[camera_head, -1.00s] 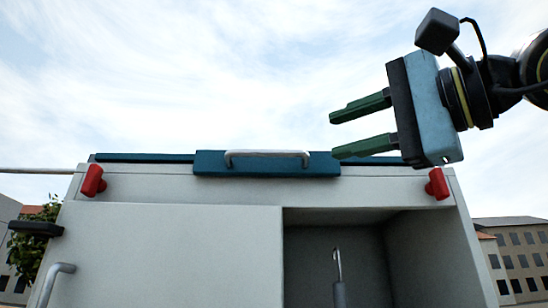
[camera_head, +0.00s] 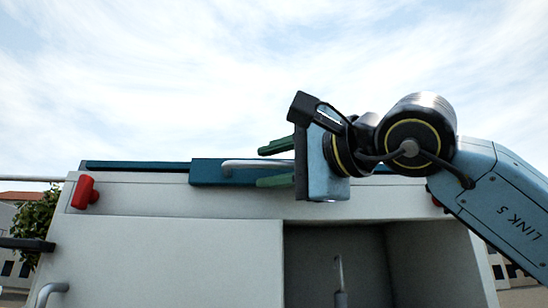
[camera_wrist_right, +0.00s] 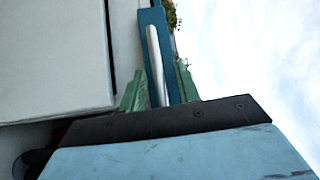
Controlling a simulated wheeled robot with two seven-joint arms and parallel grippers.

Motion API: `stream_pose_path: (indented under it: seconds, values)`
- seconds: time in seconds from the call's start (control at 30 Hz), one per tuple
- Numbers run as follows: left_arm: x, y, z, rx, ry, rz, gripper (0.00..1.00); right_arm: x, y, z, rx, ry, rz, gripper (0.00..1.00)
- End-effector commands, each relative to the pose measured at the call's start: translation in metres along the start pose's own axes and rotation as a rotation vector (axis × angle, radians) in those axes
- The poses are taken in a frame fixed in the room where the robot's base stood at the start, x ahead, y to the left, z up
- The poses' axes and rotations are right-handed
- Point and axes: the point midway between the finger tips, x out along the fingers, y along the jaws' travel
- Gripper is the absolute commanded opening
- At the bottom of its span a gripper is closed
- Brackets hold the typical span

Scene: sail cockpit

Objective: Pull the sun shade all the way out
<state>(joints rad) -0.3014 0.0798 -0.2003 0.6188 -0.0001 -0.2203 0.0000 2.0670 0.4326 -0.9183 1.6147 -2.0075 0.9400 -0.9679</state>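The sun shade's teal front bar (camera_head: 205,172) lies along the top edge of the white cabinet. A silver bar handle (camera_head: 238,163) is fixed to it; its right end is hidden behind my right gripper (camera_head: 260,167). The right gripper's green fingers are open, one above and one below the handle in the head view. In the right wrist view, the handle (camera_wrist_right: 155,60) lies between the two spread fingers (camera_wrist_right: 160,82), with visible gaps. The fingers do not appear closed on it. My left gripper is not in view.
A red knob (camera_head: 85,192) sits at the cabinet's upper left; another at the right is mostly hidden by my arm. An open compartment (camera_head: 310,250) holds a metal hook-like part (camera_head: 339,270). Open sky lies above the cabinet.

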Motion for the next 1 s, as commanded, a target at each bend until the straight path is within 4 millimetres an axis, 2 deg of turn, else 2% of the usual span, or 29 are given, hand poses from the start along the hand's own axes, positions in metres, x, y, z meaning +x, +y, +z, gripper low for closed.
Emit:
stream_pose_path:
  seconds: [0.2,0.47,0.8,1.0]
  values:
    - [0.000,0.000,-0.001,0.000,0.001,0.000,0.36,0.000,0.001,0.000,0.000,0.000,0.000,0.32]
    - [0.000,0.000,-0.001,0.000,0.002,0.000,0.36,0.000,0.000,0.000,0.000,0.000,0.001,0.00]
    - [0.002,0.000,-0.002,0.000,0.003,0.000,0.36,-0.002,0.000,0.001,-0.001,0.001,0.001,0.00]
    - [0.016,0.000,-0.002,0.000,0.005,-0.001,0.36,-0.022,-0.001,0.012,-0.006,0.017,0.001,0.00]
